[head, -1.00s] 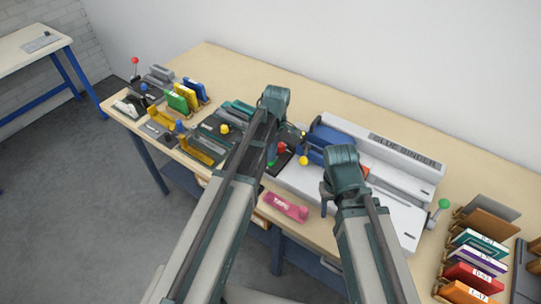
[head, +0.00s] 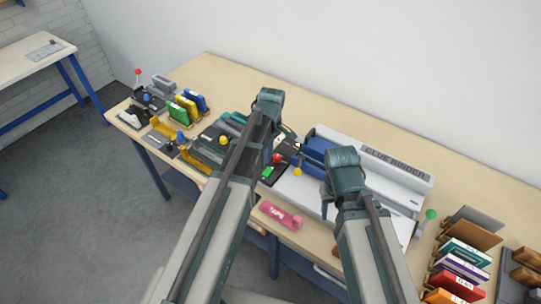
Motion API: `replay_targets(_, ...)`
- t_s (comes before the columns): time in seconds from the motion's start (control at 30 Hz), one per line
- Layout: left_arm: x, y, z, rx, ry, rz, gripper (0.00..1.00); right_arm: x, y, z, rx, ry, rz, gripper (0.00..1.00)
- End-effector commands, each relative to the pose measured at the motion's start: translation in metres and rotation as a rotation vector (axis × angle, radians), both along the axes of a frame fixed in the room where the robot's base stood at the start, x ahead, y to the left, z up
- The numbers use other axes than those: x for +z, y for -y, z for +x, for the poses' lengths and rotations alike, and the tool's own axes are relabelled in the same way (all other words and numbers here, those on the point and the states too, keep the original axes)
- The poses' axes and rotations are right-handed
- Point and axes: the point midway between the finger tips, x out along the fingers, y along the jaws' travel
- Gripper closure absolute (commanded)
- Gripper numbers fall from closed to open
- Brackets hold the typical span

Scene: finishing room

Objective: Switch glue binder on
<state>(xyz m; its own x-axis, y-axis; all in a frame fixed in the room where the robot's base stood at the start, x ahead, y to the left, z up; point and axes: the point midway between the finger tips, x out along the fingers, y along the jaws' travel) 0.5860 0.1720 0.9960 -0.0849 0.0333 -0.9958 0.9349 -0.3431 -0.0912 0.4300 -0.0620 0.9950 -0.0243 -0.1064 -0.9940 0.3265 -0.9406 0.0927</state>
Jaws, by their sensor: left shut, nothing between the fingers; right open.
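The glue binder (head: 402,188) is a long white machine with its name on the back panel, on the right half of the bench. A blue part (head: 318,148) and a yellow knob (head: 297,172) are at its left end. Left of that, a dark box shows a red button (head: 278,158) and a green patch (head: 267,173). My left gripper (head: 268,104) is shut and empty, beside that box, its fingertips mostly hidden by my arm. My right gripper (head: 327,198) is open in front of the binder, covering part of it; its fingers are hardly visible.
A pink tape block (head: 281,215) lies near the bench's front edge. A green knob (head: 432,214) stands at the binder's right end. Books (head: 465,253) stand in a rack at right. Small tools and coloured booklets (head: 184,108) crowd the left end. The bench back (head: 225,73) is clear.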

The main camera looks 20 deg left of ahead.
Motion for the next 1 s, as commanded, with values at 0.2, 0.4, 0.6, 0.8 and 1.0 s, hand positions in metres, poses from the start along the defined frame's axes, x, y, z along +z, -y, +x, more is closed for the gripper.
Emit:
replay_targets(0.2,0.041,-0.002,-0.004,0.001,0.000,0.000,1.00,0.041,0.000,0.000,0.002,0.000,0.000,0.50)
replay_targets(0.4,0.070,-0.003,-0.008,0.001,0.000,0.000,1.00,0.070,0.000,0.000,-0.002,0.000,0.001,0.50)
replay_targets(0.6,0.083,-0.003,-0.010,0.001,0.000,0.000,1.00,0.083,0.000,0.000,-0.006,0.000,0.002,0.50)
replay_targets(0.8,0.083,-0.004,-0.010,0.001,0.000,0.000,1.00,0.083,0.000,0.000,-0.007,0.000,0.002,0.50)
replay_targets(1.0,0.083,-0.003,-0.010,0.001,0.000,0.000,1.00,0.083,0.000,0.000,-0.007,0.000,0.002,0.50)
